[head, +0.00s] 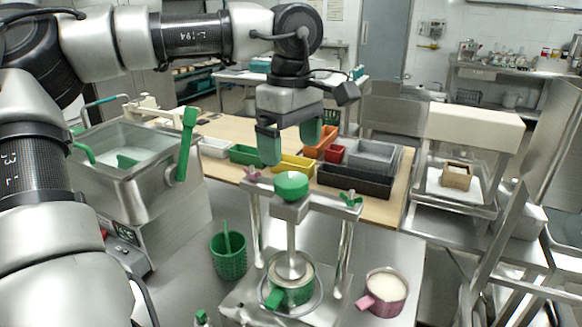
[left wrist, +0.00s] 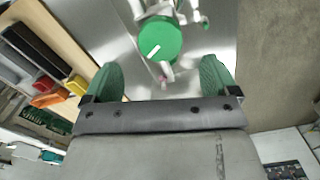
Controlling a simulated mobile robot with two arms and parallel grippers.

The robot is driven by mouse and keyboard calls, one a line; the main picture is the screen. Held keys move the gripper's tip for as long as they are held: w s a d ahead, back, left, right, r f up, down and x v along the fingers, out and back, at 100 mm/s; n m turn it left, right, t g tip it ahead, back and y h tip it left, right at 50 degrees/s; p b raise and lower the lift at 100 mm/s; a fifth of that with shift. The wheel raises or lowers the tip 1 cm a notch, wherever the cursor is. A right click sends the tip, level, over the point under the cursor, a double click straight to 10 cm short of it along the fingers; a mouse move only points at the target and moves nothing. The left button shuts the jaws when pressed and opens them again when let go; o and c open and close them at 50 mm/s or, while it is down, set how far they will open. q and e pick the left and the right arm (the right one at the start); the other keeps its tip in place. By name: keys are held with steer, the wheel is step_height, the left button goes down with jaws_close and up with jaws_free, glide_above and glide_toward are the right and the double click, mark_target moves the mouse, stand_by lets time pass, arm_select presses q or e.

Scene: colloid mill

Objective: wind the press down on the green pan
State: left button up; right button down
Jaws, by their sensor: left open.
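The press is a metal frame with two posts (head: 345,245) and a crossbar, with a round green knob (head: 292,185) on top. Its screw runs down to a plate over the green pan (head: 292,296), whose green handle points to the lower left. The pan stands on the press base. My left gripper (head: 289,148) is open and empty, pointing down just above the knob, apart from it. In the left wrist view the knob (left wrist: 160,38) with a white mark shows ahead of the open fingers (left wrist: 160,78), roughly centred between them. My right gripper is out of view.
A pink pan with pale contents (head: 386,292) stands right of the press. A green basket (head: 228,260) stands to its left. A steel machine with a green lever (head: 186,140) is at left. Coloured bins (head: 297,163) and a black tray (head: 352,183) lie behind the press.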

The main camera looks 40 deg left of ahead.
mark_target(291, 179)
arm_select(q)
steer(key=shift+r, duration=2.35)
